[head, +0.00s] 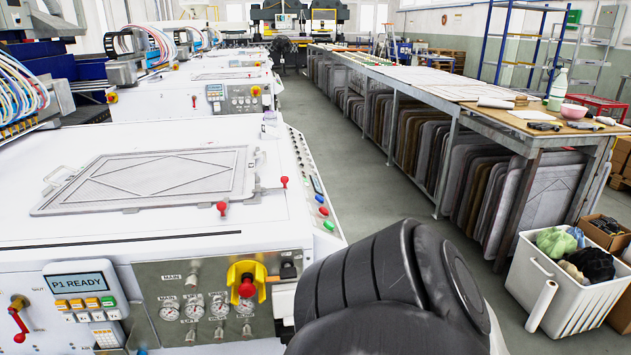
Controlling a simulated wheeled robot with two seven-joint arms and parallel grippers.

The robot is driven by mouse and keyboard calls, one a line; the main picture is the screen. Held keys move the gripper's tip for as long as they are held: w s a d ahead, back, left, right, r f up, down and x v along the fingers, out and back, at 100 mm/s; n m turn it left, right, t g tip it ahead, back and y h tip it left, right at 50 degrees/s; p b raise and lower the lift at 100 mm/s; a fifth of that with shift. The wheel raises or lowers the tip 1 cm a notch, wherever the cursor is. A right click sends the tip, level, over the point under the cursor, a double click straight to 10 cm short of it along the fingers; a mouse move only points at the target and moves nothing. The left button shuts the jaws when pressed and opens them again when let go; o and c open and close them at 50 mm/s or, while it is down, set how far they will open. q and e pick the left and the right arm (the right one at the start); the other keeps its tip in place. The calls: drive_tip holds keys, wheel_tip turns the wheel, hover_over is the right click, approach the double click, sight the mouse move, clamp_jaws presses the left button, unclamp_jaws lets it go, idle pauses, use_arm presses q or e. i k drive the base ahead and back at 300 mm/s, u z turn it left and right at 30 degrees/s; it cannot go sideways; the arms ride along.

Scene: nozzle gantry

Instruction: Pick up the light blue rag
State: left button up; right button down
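A small patch of light blue cloth (576,235), probably the light blue rag, shows in the white bin (560,300) at the lower right. Most of it is hidden behind a green cloth or bag (556,241) and a black bundle (592,263). A beige piece lies in front of it. Neither of my grippers shows. A dark, rounded link of one of my arms fills the lower middle of the view.
A white machine (60,232) with a control panel and a red knob stands at the left. A long workbench (440,88) with panels stored beneath runs along the right. Cardboard boxes (606,232) stand beside the bin. The grey aisle floor (370,185) between machine and bench is clear.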

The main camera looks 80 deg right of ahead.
sight(577, 233)
drive_tip(key=z, duration=4.8)
drive_tip(key=i, duration=4.9)
drive_tip(key=u, duration=3.45)
